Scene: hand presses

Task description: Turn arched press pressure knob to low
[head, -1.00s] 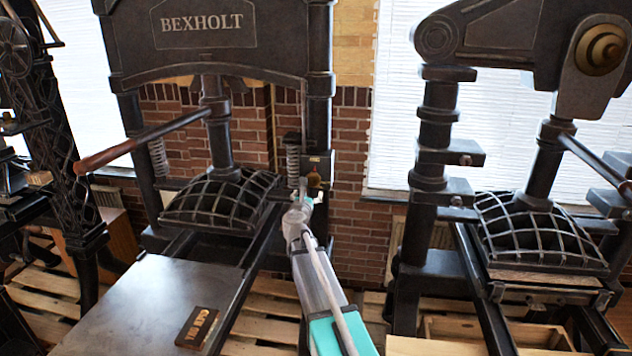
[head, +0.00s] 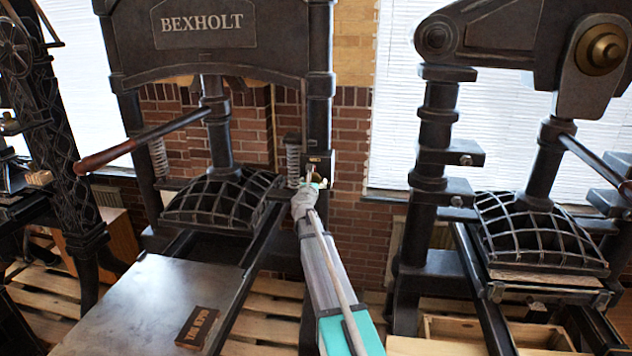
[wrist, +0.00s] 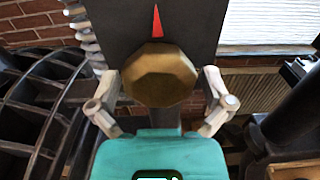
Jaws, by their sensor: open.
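The arched press (head: 225,45) marked BEXHOLT stands at the left centre of the head view. Its brass pressure knob (wrist: 160,75) is large and faceted in the wrist view, on a dark plate with a red pointer (wrist: 157,22) above it. In the head view the knob (head: 318,177) is small on the right column and partly covered by my gripper. My gripper (wrist: 160,105) is open, with one finger low on each side of the knob. I cannot tell whether either finger touches it. No low marking is readable.
A second press (head: 535,225) stands to the right, and another dark press (head: 60,140) at the far left. The arched press's long handle (head: 140,145) reaches out to the left. A block with raised letters (head: 198,328) lies on the flat bed (head: 140,300).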

